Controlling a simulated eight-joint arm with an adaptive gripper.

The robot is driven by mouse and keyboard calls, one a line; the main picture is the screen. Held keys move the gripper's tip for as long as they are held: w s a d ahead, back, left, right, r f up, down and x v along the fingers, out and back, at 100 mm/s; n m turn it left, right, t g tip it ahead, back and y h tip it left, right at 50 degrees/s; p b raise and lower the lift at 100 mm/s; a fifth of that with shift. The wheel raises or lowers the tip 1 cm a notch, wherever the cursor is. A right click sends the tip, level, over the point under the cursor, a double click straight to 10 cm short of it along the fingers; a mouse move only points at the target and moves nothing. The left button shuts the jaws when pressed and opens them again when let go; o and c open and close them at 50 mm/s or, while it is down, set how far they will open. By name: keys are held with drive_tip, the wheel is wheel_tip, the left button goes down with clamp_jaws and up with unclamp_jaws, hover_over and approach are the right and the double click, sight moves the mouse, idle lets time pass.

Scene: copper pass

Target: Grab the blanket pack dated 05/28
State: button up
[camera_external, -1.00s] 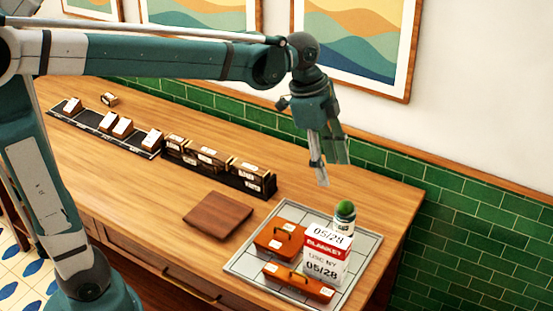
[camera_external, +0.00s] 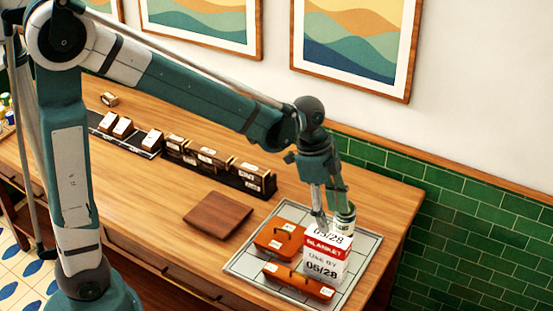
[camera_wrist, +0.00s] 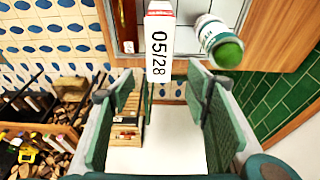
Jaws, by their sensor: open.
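The blanket pack (camera_external: 325,262) is a white box with a red "BLANKET" band and "05/28" printed on it. It stands upright on the grey tray (camera_external: 243,268) at the right end of the counter. My gripper (camera_external: 330,213) is open and points down at the top of the pack, partly covering it in the external view. In the wrist view the pack's white "05/28" face (camera_wrist: 160,50) shows in the gap between the fingers (camera_wrist: 170,82). I cannot tell whether the fingertips reach past its top edge.
A green-capped bottle (camera_external: 345,218) stands close behind the pack; it shows beside the right finger in the wrist view (camera_wrist: 221,45). Two orange cases (camera_external: 279,239) (camera_external: 299,282) lie left of the pack. A brown board (camera_external: 218,213) and a row of dark boxes (camera_external: 205,158) are farther left.

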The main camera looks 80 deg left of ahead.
sight(328, 240)
wheel_tip(328, 240, down, 11)
drive_tip(key=shift+r, duration=0.15)
idle(0.4)
drive_tip(key=shift+x, duration=1.3)
drive_tip(key=shift+x, duration=2.6)
drive_tip(key=shift+s+f+b, duration=0.15)
drive_tip(key=shift+f+b, duration=0.1)
drive_tip(key=shift+b, duration=0.1)
drive_tip(key=shift+c, duration=0.5)
drive_tip(key=c, duration=1.2)
